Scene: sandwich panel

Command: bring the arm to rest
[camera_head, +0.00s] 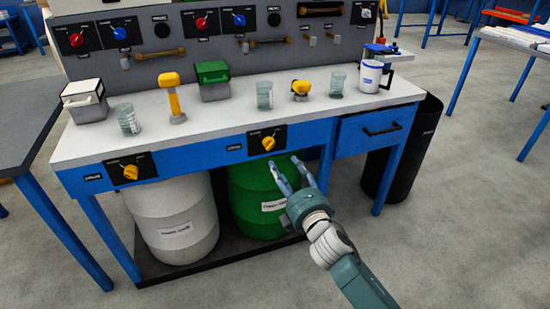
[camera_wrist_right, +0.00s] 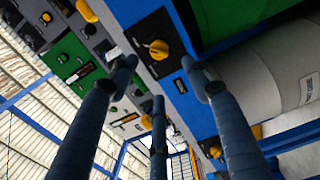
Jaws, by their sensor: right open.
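My right gripper (camera_head: 294,178) is in front of the bench, in the lower middle of the head view. Its fingers are spread and hold nothing. They point up toward the blue front panel, below and right of a yellow knob (camera_head: 268,143). The wrist view shows the spread fingers of the right gripper (camera_wrist_right: 150,95) with nothing between them, and a yellow knob (camera_wrist_right: 159,50) on a black plate beyond them. The fingers look apart from the panel. My left gripper is in neither view.
The bench's white top (camera_head: 225,118) carries several beakers, a green box (camera_head: 212,80) and a white mug (camera_head: 370,76). A white drum (camera_head: 175,220) and a green drum (camera_head: 255,200) stand underneath. A black bin (camera_head: 403,150) stands at the right. The floor at front right is clear.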

